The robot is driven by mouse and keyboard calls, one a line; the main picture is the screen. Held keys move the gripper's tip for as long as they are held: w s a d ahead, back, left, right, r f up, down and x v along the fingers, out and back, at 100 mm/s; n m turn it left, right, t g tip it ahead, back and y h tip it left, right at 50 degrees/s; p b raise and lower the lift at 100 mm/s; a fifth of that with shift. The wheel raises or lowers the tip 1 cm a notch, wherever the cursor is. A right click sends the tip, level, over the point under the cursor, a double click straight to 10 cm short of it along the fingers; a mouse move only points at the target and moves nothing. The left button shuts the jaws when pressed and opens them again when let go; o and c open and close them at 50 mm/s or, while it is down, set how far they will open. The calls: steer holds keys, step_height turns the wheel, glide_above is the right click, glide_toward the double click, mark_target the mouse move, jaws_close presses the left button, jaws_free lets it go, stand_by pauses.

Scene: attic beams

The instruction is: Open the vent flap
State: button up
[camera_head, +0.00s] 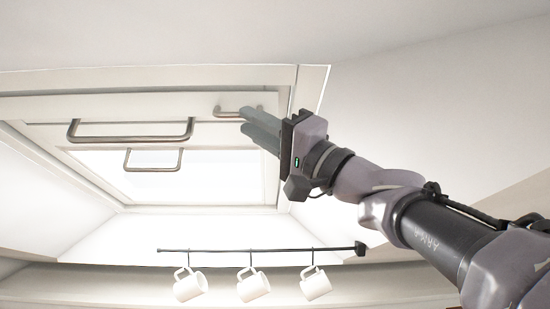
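A white-framed roof window (280,185) fills the upper left, with a pale strip (110,107) along its upper side. The strip seems to be the vent flap, but its edges are faint. A short metal bar handle (228,112) sits at the strip's right end. My gripper (250,122) reaches in from the right, with its grey fingertips beside or overlapping this handle's right end. I cannot tell whether they touch it. The two fingers look close together, and the gap between them is not clear.
A longer bar handle (130,140) and a smaller handle (153,168) are on the window, left of my gripper. Below, a dark rail (220,250) carries three hanging white mugs, including a middle one (253,286). A sloped white wall closes in at the right.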

steer(key=b+v, duration=0.3)
steer(key=v, duration=1)
steer(key=shift+b, duration=0.4)
steer(key=shift+a, duration=0.1)
steer(key=s+a+f+m+g+h+b, duration=0.1)
steer(key=s+a+f+g+h+b, duration=0.2)
steer(key=f, duration=0.8)
steer(key=s+a+f+g+h+b, duration=0.15)
steer(key=f+b, duration=0.25)
steer(key=f, duration=0.8)
steer(key=s+a+f+m+g+h+b, duration=0.15)
steer(key=a+f+b, duration=0.25)
steer(key=f, duration=0.7)
steer(key=s+d+f+g+h+b, duration=0.1)
steer(key=s+d+f+h+b, duration=0.2)
steer(key=f, duration=0.7)
steer(key=s+d+f+g+h+b, duration=0.1)
steer(key=s+d+f+h+b, duration=0.2)
steer(key=f, duration=0.7)
steer(key=s+d+f+n+g+h+b, duration=0.1)
steer(key=s+d+f+h+b, duration=0.2)
steer(key=s+f, duration=0.3)
step_height(320, 180, down, 5)
steer(key=shift+d+f, duration=0.1)
steer(key=shift+d, duration=0.1)
